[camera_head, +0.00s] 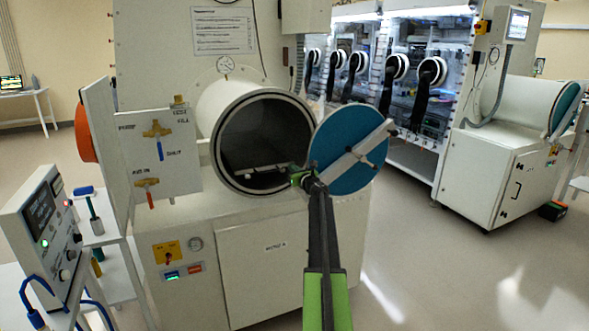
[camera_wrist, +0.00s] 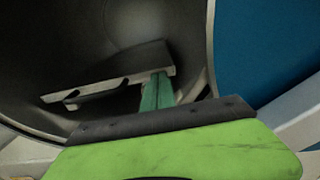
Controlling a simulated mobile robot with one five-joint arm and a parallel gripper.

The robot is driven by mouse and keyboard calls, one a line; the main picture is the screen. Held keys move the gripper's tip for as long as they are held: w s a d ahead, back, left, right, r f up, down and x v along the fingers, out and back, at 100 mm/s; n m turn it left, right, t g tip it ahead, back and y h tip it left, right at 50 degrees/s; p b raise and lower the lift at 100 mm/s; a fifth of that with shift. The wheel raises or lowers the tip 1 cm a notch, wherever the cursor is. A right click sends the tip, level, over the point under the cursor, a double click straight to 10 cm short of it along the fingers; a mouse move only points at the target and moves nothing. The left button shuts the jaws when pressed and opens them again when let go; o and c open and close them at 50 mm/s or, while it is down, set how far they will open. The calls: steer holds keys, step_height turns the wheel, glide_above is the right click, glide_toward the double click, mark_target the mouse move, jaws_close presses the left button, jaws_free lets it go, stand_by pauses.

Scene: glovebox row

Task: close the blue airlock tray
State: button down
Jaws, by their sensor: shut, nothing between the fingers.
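The airlock (camera_head: 230,115) is a white horizontal cylinder with a dark inside. Its round blue door (camera_head: 345,140) stands swung open to the right, with a pale bar across it. A grey tray (camera_head: 258,170) with a pale front edge lies low inside the chamber. The tray also shows in the wrist view (camera_wrist: 120,80), with a slotted front edge. My gripper (camera_head: 302,175) is at the mouth, by the tray's right end. In the wrist view my shut fingers (camera_wrist: 157,92) meet or nearly meet the front edge; I cannot tell contact.
A valve panel (camera_head: 160,155) stands left of the airlock mouth. A control box (camera_head: 48,228) and a small side table (camera_head: 100,232) are at the lower left. A second airlock (camera_head: 525,105) is at the far right. The floor (camera_head: 430,270) at the lower right is clear.

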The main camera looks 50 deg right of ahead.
steer(key=v, duration=1.3)
steer(key=shift+s+d, duration=0.2)
steer(key=shift+d, duration=0.1)
steer(key=shift+r, duration=0.1)
